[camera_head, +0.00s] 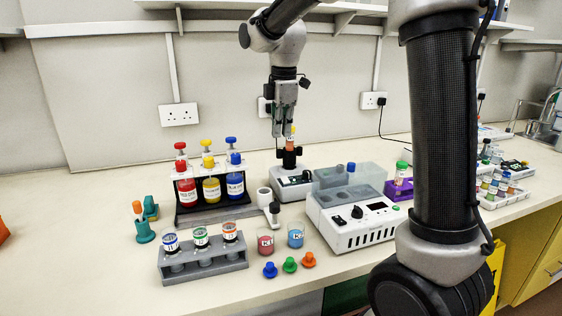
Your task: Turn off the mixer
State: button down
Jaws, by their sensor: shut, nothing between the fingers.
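The mixer is a small light-grey unit (294,190) with a dark control panel on its front and a black head on top. A small tube with an orange part and a white label (291,143) stands upright at the black head. My gripper (283,135) points down, shut and empty, right above the mixer head and close beside the tube's top. I cannot tell whether the fingers touch the tube. The switch's position on the panel is too small to read.
A white bath-like unit (355,235) with a dial stands right of the mixer. A black rack (205,213) of coloured bottles is at left, with a pipette-like tool (272,212) between. A grey vial rack (200,266) and two beakers are in front. My arm hides part of the right side.

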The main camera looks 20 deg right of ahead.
aim_at(281, 183)
jog(key=f, duration=0.4)
jog(key=w+f, duration=0.1)
jog(key=f, duration=0.9)
jog(key=shift+w, duration=0.4)
jog(key=shift+f, duration=0.25)
jog(key=shift+s, duration=0.1)
jog(key=shift+s+r, duration=0.1)
jog(key=shift+s, duration=0.55)
notch_tip(281, 183, up, 14)
jog(key=s, duration=0.1)
jog(key=shift+s, duration=0.3)
